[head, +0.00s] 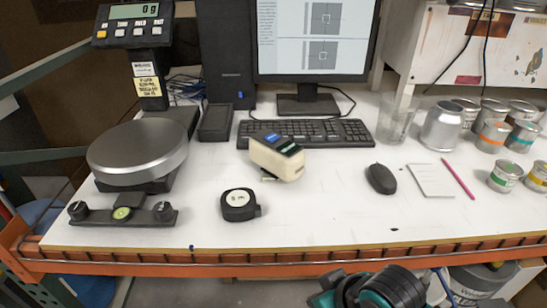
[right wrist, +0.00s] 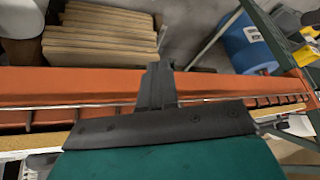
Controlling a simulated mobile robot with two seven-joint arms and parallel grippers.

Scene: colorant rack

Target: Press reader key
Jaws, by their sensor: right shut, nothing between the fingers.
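A cream block-shaped device with a dark top (head: 279,160), which looks like the reader, lies on the white table just in front of the keyboard in the head view. Its top carries a blue patch and a small green strip; I cannot make out which part is the key. My right gripper (right wrist: 157,72) is shut and empty in the right wrist view, in front of the orange table-edge beam (right wrist: 80,88). It is well apart from the reader, which the wrist view does not show. My left gripper is in neither view.
A scale (head: 138,150), black tape measure (head: 239,204), keyboard (head: 305,132), mouse (head: 380,178), notepad (head: 431,180) and pink pen (head: 458,179) surround the reader. A glass (head: 397,122) and several cans stand at right. The front middle of the table is clear.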

